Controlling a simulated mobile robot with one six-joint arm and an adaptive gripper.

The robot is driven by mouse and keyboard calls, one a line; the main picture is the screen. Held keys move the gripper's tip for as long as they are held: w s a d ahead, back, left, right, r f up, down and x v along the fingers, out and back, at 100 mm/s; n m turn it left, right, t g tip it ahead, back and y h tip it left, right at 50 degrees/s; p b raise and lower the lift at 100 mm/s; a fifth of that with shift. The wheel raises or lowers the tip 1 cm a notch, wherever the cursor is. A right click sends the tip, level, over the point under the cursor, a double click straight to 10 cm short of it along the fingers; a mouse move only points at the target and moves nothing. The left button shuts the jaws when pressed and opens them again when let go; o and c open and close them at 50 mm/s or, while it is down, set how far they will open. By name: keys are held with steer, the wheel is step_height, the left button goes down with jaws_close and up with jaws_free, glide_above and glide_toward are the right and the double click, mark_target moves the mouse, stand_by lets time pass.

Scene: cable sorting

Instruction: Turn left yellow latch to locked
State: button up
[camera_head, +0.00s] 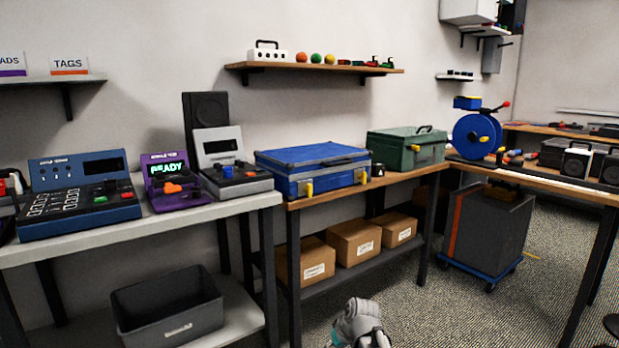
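A blue case (313,160) with a dark front handle lies closed on the wooden bench. Its left yellow latch (309,188) is on the front face near the left corner and looks roughly upright. Its right yellow latch (364,178) is near the right front corner. Both are too small to tell whether they are locked. Part of my arm shows at the bottom centre, well below and in front of the blue case. My gripper's fingers do not show.
The wooden bench (340,191) has cardboard boxes (354,240) on its lower shelf. A grey bench (240,206) with several consoles stands to the left, a black bin (168,308) beneath it. A blue cable reel (476,136) is at right. The carpet in front is open.

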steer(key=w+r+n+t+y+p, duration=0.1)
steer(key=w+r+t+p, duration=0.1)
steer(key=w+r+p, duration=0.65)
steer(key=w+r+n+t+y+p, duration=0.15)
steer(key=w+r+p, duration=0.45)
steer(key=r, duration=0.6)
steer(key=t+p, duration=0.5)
steer(key=p, duration=0.9)
glide_toward(311, 189)
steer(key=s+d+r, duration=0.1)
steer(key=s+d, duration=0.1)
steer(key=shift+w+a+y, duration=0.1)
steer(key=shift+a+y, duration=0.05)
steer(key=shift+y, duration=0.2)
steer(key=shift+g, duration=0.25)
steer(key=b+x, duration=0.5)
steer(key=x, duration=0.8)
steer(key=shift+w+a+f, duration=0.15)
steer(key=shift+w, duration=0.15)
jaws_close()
